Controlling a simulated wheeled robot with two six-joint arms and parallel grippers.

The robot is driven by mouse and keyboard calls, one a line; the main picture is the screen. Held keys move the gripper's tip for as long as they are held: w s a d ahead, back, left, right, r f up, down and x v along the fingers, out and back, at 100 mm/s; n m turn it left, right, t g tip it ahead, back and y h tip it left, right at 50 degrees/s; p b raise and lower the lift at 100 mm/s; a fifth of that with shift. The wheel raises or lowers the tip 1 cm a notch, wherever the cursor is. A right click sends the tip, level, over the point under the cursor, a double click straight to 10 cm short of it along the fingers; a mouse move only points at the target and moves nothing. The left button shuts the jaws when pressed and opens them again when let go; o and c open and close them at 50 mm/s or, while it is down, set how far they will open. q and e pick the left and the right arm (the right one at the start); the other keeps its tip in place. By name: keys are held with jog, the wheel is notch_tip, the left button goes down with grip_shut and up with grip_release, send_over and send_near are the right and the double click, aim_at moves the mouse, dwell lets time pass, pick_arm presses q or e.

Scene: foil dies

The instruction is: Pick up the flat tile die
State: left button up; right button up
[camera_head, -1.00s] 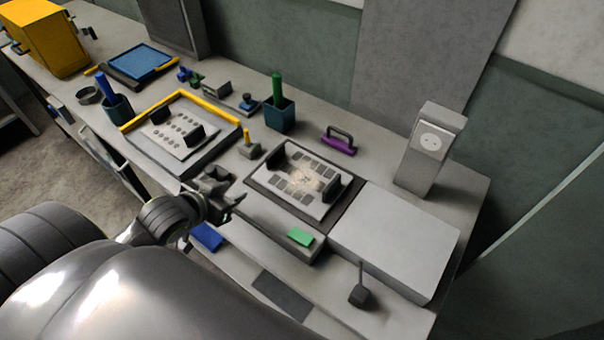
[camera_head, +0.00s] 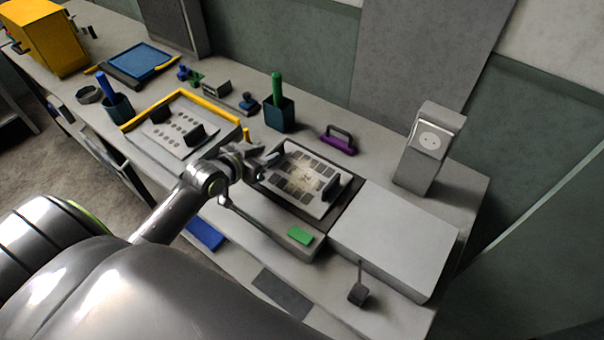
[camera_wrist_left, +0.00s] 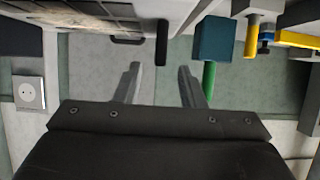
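The flat tile die (camera_head: 296,190) is a pale plate with dark square tiles and an upright black grip at each end. It sits on a dark bed at the middle of the bench. My left gripper (camera_head: 268,158) is at its left end, in front of the left grip, which it largely hides in the head view. In the left wrist view the fingers (camera_wrist_left: 159,68) are open with nothing between them. The die's plate (camera_wrist_left: 75,12) is at the top left there, with a black grip (camera_wrist_left: 162,42) beyond the fingertips. My right gripper is not in view.
A teal cup (camera_head: 280,116) with a green stick stands behind the gripper. A purple handle (camera_head: 338,145) and a grey socket post (camera_head: 430,150) stand further right. A white box (camera_head: 395,235) adjoins the bed.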

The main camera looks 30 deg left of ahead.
aim_at(272, 151)
pick_arm(q)
jog(key=shift+p+x, duration=0.7)
jog(key=shift+x, duration=1.85)
jog(key=shift+w+d+f, duration=0.15)
jog(key=shift+w+f, duration=0.25)
jog(key=shift+w, duration=0.1)
grip_shut()
jog(key=shift+r, duration=0.15)
